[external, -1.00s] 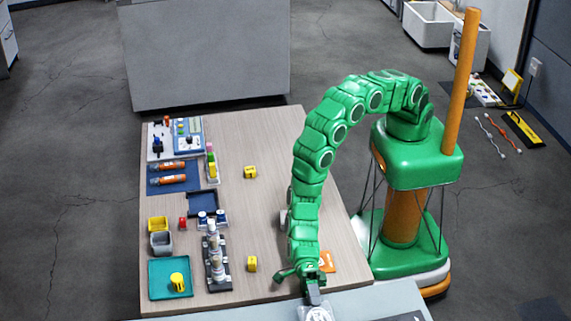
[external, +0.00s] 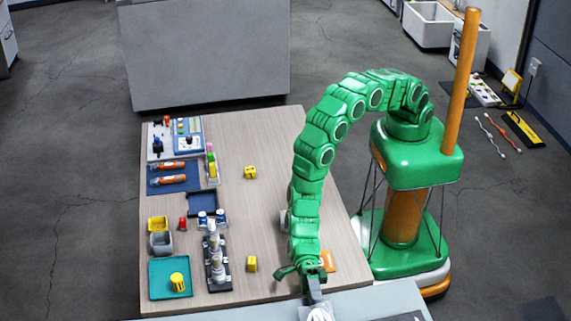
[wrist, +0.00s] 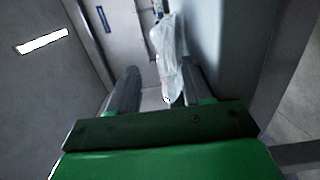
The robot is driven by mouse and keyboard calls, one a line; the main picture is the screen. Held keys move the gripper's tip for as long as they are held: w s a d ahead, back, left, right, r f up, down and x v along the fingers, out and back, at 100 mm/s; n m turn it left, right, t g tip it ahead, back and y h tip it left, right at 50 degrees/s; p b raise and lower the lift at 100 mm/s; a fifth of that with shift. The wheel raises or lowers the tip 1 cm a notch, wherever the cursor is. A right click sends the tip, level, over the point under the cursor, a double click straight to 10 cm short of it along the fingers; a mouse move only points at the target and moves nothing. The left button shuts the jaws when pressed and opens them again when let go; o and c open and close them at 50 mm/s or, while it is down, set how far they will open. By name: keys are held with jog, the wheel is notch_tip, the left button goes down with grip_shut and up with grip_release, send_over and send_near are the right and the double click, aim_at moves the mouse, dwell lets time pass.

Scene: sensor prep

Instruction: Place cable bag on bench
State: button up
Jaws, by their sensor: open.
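The cable bag (external: 319,314) is a clear, whitish plastic bag at the bottom edge of the external view, just below my gripper. In the wrist view the bag (wrist: 171,62) hangs or lies lengthwise between my two dark fingers, nearer the right one. My gripper (external: 314,292) points down at the near edge of the wood-topped bench (external: 270,215). In the wrist view my gripper (wrist: 163,78) is open, with a gap between the fingers. I cannot tell whether either finger touches the bag. The bag's contents are not clear.
A pale grey surface (external: 375,302) runs along the bottom of the external view. The bench's left side holds a teal tray (external: 165,292), a bottle rack (external: 220,270) and bins. Yellow blocks (external: 250,172) stand mid-bench. An orange card (external: 329,261) lies beside my gripper.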

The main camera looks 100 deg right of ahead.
jog(key=shift+d+r, duration=0.15)
jog(key=shift+d, duration=1.35)
notch_tip(320, 180, up, 7)
jog(key=shift+a, duration=0.1)
jog(key=s+d+r+n+g, duration=0.3)
jog(key=s+r+n, duration=0.1)
jog(key=r+n, duration=0.15)
jog(key=s+d+r+n+g, duration=0.2)
jog(key=s+d+r+n, duration=0.15)
jog(key=r, duration=0.35)
jog(key=s+d+r+n+g+h, duration=0.3)
jog(key=s+d+r+n+h, duration=0.3)
jog(key=s+d+n, duration=0.4)
jog(key=s+d+n+t+h, duration=0.1)
jog(key=s+d+n+h, duration=0.3)
jog(key=d, duration=1.1)
jog(key=s+d+r+n+t+h, duration=0.1)
jog(key=s+d+n+h, duration=0.3)
jog(key=d, duration=1.1)
jog(key=s+d+r+n+t+h, duration=0.1)
jog(key=s+d+n+t+h, duration=0.2)
jog(key=s+d+n, duration=0.5)
jog(key=d+n+h, duration=0.1)
jog(key=d, duration=0.6)
jog(key=shift+s+n, duration=0.2)
jog(key=shift+n, duration=0.1)
